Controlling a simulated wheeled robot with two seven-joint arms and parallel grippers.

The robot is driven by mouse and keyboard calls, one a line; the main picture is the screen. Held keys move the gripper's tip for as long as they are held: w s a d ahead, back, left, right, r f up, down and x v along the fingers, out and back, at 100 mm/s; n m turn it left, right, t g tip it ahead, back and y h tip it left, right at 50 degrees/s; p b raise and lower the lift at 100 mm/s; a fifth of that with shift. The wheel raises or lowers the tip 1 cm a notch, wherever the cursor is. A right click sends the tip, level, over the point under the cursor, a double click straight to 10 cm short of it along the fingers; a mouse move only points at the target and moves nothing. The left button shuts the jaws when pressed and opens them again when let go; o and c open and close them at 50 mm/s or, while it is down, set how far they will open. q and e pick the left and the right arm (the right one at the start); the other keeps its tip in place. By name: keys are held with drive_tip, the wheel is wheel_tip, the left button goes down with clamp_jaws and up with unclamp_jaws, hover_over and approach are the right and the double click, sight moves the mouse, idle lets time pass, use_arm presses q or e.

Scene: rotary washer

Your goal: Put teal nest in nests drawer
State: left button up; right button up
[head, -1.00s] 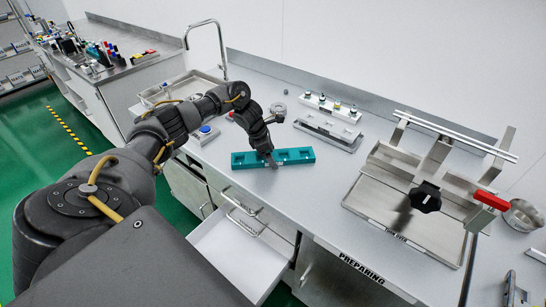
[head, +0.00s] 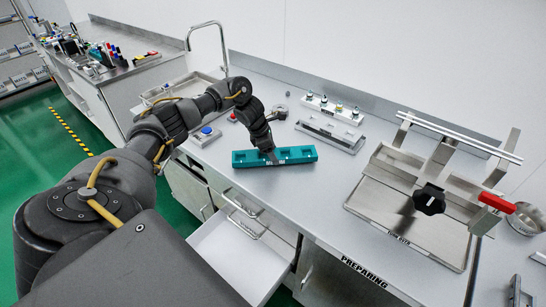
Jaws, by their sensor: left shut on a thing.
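The teal nest (head: 295,154) is a long block with square pockets near the front edge of the counter. My left gripper (head: 273,158) comes down onto its middle and is shut on it. I cannot tell clearly whether its underside is apart from the counter. An open white drawer (head: 240,262) sticks out below the counter edge, in front of the nest. Its inside looks empty; a label on it is too small to read. My right gripper is not in view.
A blue-button box (head: 206,136) stands left of the nest. A grey nest (head: 330,134) and a white rack with vials (head: 335,109) are behind it. A metal tray stand with a red handle (head: 496,203) is at right. A sink with a tap (head: 222,45) is at back left.

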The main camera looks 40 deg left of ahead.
use_arm(q)
drive_tip(key=shift+r+b, duration=0.55)
drive_tip(key=shift+r, duration=0.2)
drive_tip(key=s+d+r, duration=0.2)
drive_tip(key=s+r, duration=0.3)
drive_tip(key=s, duration=0.2)
drive_tip(key=s+d+r, duration=0.3)
drive_tip(key=s+r, duration=0.2)
drive_tip(key=s, duration=0.1)
drive_tip(key=s+d+f+m+g, duration=0.1)
drive_tip(key=d+m+g, duration=0.5)
drive_tip(key=d+m, duration=1.1)
drive_tip(key=shift+s+d+f+b, duration=0.35)
drive_tip(key=shift+s+d+b, duration=0.15)
drive_tip(key=shift+d, duration=0.35)
